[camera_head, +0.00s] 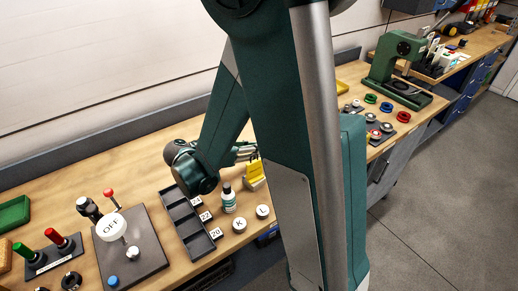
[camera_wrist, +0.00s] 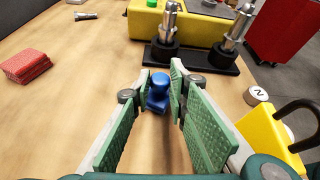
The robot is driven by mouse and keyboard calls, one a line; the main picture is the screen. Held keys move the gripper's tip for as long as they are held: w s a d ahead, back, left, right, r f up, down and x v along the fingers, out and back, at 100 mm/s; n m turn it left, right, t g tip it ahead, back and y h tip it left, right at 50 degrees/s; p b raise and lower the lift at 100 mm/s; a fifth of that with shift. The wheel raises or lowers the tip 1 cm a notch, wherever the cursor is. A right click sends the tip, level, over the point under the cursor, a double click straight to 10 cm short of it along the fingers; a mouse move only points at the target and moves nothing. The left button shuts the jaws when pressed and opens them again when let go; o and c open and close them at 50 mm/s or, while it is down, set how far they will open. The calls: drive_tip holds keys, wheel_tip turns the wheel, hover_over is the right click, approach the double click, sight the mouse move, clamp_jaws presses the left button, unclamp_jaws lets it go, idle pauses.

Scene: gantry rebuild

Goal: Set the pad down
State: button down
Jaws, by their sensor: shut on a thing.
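My gripper (camera_wrist: 160,88) is shut on a small blue piece (camera_wrist: 158,92) with a rounded top, held between the fingertips over the bench. I cannot tell whether a pad is attached below it; its underside is hidden. In the head view my gripper (camera_head: 245,151) is small and partly behind my arm, and the blue piece cannot be made out there. A red ridged block (camera_wrist: 27,66), which may be a pad or a stack, lies on the wood at the left in the wrist view, apart from my gripper.
A yellow block with a black loop (camera_wrist: 268,140) stands close to the right finger. A black base with metal posts (camera_wrist: 195,58) and a yellow box (camera_wrist: 150,20) lie ahead. A white bottle (camera_head: 228,199) and a dark tray (camera_head: 187,224) stand nearby. Bare wood (camera_wrist: 70,100) lies left.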

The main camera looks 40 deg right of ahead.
drive_tip(key=shift+f, duration=0.1)
drive_tip(key=c, duration=2.2)
unclamp_jaws()
drive_tip(key=p+v, duration=0.2)
drive_tip(key=v, duration=1)
drive_tip(key=shift+p, duration=0.35)
